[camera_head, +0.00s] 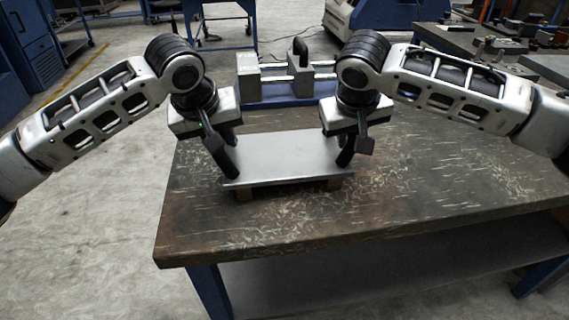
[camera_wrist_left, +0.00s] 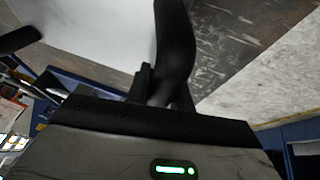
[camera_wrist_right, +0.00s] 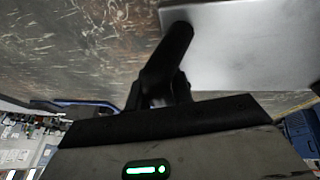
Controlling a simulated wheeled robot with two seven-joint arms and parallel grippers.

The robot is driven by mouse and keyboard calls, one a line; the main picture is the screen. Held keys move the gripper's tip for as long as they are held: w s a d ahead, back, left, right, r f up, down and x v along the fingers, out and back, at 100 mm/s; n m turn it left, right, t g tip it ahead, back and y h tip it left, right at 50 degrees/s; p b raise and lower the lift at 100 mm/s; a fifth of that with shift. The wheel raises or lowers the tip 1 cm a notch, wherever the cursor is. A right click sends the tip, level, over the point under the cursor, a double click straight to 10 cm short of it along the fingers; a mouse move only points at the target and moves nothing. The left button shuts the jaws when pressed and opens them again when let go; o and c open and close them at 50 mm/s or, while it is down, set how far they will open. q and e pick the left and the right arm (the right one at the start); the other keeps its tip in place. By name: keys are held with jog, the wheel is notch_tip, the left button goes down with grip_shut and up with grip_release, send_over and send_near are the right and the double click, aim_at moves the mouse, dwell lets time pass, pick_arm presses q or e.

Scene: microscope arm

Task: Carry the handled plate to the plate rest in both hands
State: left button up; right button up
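A flat silver plate (camera_head: 285,157) lies level near the middle of the workbench, raised on low brown supports (camera_head: 243,194). I cannot tell whether these supports are the plate rest. The plate also shows in the left wrist view (camera_wrist_left: 100,30) and the right wrist view (camera_wrist_right: 245,45). My left gripper (camera_head: 230,170) points down at the plate's left edge. My right gripper (camera_head: 345,158) points down at its right edge. The dark fingers overlap the plate's ends in each view. No handles can be made out, and whether the fingers are closed on anything is unclear.
A blue-based fixture (camera_head: 285,100) with grey blocks, rods and a black upright handle stands behind the plate. The worn dark workbench (camera_head: 450,180) is clear to the right and in front. Other benches and blue machines stand further back.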

pick_arm(q)
jog(key=o, duration=0.4)
jog(key=shift+s+r, duration=0.15)
pick_arm(e)
jog(key=o, duration=0.4)
jog(key=shift+s+r, duration=0.15)
jog(key=shift+r, duration=0.05)
pick_arm(q)
jog(key=v, duration=1.2)
pick_arm(e)
jog(key=v, duration=1.2)
jog(key=shift+f, duration=0.1)
